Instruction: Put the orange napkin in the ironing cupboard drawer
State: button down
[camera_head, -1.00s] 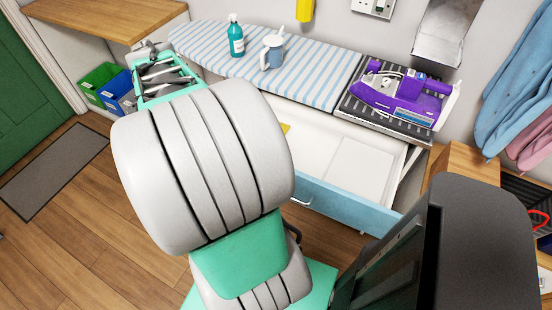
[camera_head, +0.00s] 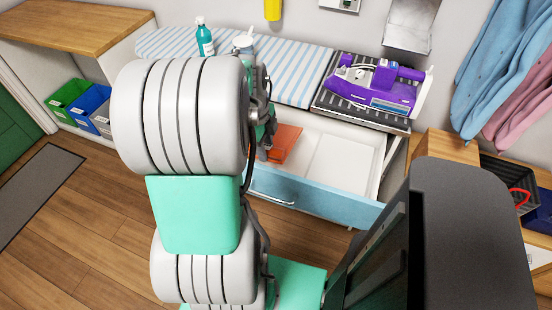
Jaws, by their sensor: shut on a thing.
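The ironing cupboard drawer (camera_head: 330,197) is pulled open below the ironing board, with a blue front and a white inside. The orange napkin (camera_head: 284,141) shows as a flat orange patch over the left part of the drawer opening. My gripper (camera_head: 266,150) is beside the napkin's left edge and shut on it. My arm hides most of the gripper and the drawer's left end. I cannot tell whether the napkin touches the drawer floor.
A pale flat panel (camera_head: 342,165) lies in the drawer's right part. Above are the striped ironing board (camera_head: 300,75), a teal bottle (camera_head: 204,38) and a purple iron (camera_head: 378,85) on a dark ribbed rest. Bins, including a green one (camera_head: 68,93), stand at left.

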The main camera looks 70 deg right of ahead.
jog(key=s+f, duration=0.1)
jog(key=f, duration=0.1)
jog(key=d+f, duration=0.1)
jog(key=f, duration=0.1)
jog(key=s+f, duration=0.1)
jog(key=f, duration=0.1)
jog(key=shift+s+d, duration=0.15)
jog(key=shift+s, duration=0.15)
jog(key=shift+f, duration=0.3)
jog(key=shift+f, duration=0.1)
